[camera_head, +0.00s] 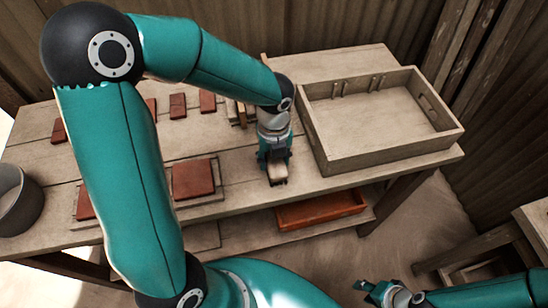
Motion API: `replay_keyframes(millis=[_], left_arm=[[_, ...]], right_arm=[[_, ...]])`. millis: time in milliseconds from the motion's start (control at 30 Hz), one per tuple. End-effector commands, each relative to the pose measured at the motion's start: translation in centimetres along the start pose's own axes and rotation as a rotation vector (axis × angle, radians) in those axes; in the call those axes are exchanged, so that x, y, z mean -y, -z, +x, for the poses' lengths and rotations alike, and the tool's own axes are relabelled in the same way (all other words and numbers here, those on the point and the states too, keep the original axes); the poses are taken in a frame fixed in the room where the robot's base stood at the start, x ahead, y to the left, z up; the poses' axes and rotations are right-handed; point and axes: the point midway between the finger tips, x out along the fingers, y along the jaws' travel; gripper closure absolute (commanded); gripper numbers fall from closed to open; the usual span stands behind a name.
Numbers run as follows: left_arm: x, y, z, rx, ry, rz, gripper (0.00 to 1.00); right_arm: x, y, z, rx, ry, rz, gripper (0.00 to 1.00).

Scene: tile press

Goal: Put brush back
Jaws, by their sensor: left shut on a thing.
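My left gripper (276,165) points down over the front part of the wooden table, just left of the large tray. It is shut on a small pale block with a dark underside, which looks like the brush (278,172); the fingers cover part of it. I cannot tell whether the brush touches the tabletop. My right gripper (373,290) is low at the bottom right, in front of the table and away from the brush. It is too small to tell whether its fingers are apart.
A large wooden tray (383,158) with small pegs along its back wall stands at the table's right. Red-brown tiles (194,178) lie at the front left, several smaller ones behind. A grey bucket (17,203) stands far left. A reddish tray (320,211) sits on the lower shelf.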

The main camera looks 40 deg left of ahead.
Motion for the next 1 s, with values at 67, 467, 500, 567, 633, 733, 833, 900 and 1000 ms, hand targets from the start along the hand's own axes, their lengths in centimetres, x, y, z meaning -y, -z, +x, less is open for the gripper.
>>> replay_keyframes(millis=[67,467,500,567,633,733,833,900,1000], left_arm=[[0.0,0.0,0.1,0.001,0.001,-0.001,0.98],[-0.1,0.0,0.2,0.001,0.001,-0.002,0.32],[-0.1,0.0,0.2,0.001,0.001,-0.002,0.29],[-0.1,0.0,0.2,0.001,0.001,-0.002,0.29],[-0.1,0.0,0.2,0.001,0.001,-0.002,0.29],[-0.1,0.0,0.2,0.001,0.001,-0.002,0.29],[0.0,0.0,0.0,0.001,0.001,-0.002,0.29],[0.0,-0.1,-0.4,0.002,0.002,-0.002,0.29],[0.0,-0.1,-1.5,0.004,0.004,-0.003,0.29]], right_arm=[[0.0,0.0,0.0,0.000,0.000,0.000,0.60],[0.0,0.0,0.1,0.000,0.000,0.000,0.60],[0.0,0.0,0.1,0.000,0.000,0.000,0.60],[0.0,0.0,0.1,0.000,0.000,0.000,0.60],[0.0,0.0,0.1,0.000,0.000,0.000,0.60],[0.0,0.0,0.1,0.000,0.000,0.000,0.60],[0.0,0.0,-0.1,0.000,0.000,0.000,0.60],[0.0,0.0,-0.1,0.000,0.000,0.000,0.60],[0.1,0.0,-0.1,0.000,0.000,0.000,0.60]])
